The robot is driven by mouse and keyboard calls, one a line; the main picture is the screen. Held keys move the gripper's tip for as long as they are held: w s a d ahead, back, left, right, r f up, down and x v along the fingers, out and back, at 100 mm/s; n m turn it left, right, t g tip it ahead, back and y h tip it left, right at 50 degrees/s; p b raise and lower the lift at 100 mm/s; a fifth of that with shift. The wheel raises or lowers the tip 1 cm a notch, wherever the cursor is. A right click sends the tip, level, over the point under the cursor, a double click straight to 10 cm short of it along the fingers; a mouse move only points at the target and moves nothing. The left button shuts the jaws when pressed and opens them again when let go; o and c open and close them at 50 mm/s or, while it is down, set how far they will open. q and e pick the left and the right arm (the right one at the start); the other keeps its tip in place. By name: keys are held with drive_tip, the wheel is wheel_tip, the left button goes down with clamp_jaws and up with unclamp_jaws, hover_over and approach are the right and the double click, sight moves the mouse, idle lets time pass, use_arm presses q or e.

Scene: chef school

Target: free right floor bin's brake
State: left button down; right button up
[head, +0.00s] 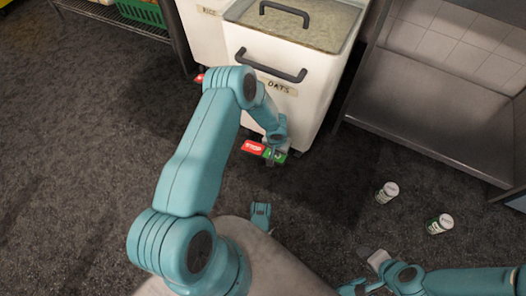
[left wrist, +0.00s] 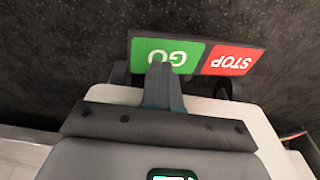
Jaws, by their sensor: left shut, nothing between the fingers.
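The right floor bin (head: 312,100) is white, labelled OATS, with a dark handle and a clear lid over its contents. Its brake pedal has a red STOP half (head: 253,147) and a green GO half (head: 280,157) low at its front. Both halves show upside down in the left wrist view, GO (left wrist: 172,53) left of STOP (left wrist: 230,61). My left gripper (head: 271,153) is shut and empty, its fingertips (left wrist: 158,70) overlapping the near edge of the GO half; I cannot tell if they touch. My right gripper (head: 362,283) is low at the right, its jaws unclear.
A second white bin labelled RICE (head: 205,28) stands left of the oats bin, with a red pedal (head: 199,78) low down. A metal shelf unit (head: 430,110) stands at the right. Two cans (head: 387,192) and (head: 439,224) are on the dark floor. A green crate (head: 142,12) sits on a rack.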

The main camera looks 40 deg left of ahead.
use_arm(q)
drive_tip(key=shift+f+b, duration=0.3)
drive_tip(key=shift+f, duration=1.2)
use_arm(e)
drive_tip(key=shift+f, duration=0.3)
idle(0.4)
use_arm(q)
drive_tip(key=shift+r+p, duration=2.05)
drive_tip(key=shift+r, duration=1.5)
use_arm(e)
wheel_tip(320, 180, up, 4)
